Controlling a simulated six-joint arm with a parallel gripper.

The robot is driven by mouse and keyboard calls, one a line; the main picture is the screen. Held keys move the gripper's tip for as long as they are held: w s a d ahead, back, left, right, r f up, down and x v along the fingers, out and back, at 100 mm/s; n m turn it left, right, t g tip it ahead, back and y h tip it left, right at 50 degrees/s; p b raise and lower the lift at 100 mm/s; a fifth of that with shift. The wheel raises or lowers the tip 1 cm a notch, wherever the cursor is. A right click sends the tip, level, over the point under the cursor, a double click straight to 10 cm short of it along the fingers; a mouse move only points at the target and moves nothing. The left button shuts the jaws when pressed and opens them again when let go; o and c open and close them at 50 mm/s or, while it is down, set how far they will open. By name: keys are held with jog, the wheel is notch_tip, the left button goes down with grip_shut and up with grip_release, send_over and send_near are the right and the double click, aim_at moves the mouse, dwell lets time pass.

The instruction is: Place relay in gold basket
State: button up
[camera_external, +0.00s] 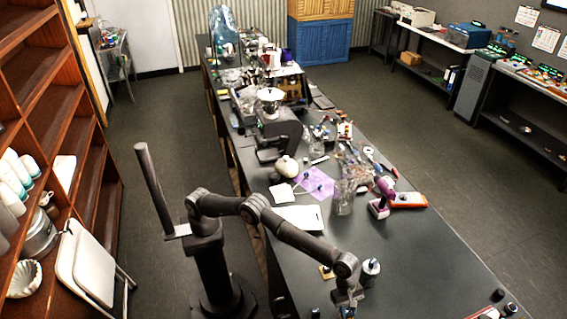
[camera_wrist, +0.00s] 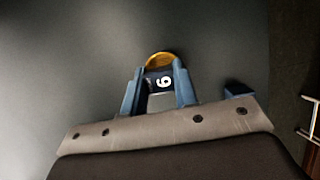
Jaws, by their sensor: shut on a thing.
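My gripper (camera_wrist: 160,80) shows in the wrist view with its two blue fingers shut on a small dark block with white markings, which I take as the relay (camera_wrist: 165,83). A round gold thing, likely the gold basket (camera_wrist: 160,60), shows just beyond the fingertips; whether the relay touches it I cannot tell. In the outside view my gripper (camera_external: 347,298) is low over the near end of the black table, and the relay is too small to make out there. A small gold-tan piece (camera_external: 326,271) lies just left of my wrist; I cannot tell if it is the basket.
A silver canister with a dark top (camera_external: 371,269) stands right beside my wrist. Clutter fills the far part. Small dark items sit at the near right corner.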

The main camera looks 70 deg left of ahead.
aim_at(349, 313)
jog(key=shift+f, duration=0.5)
jog(key=o, duration=1)
jog(key=shift+r, duration=3.5)
jog(key=shift+f, duration=1.4)
jog(key=shift+f, duration=0.1)
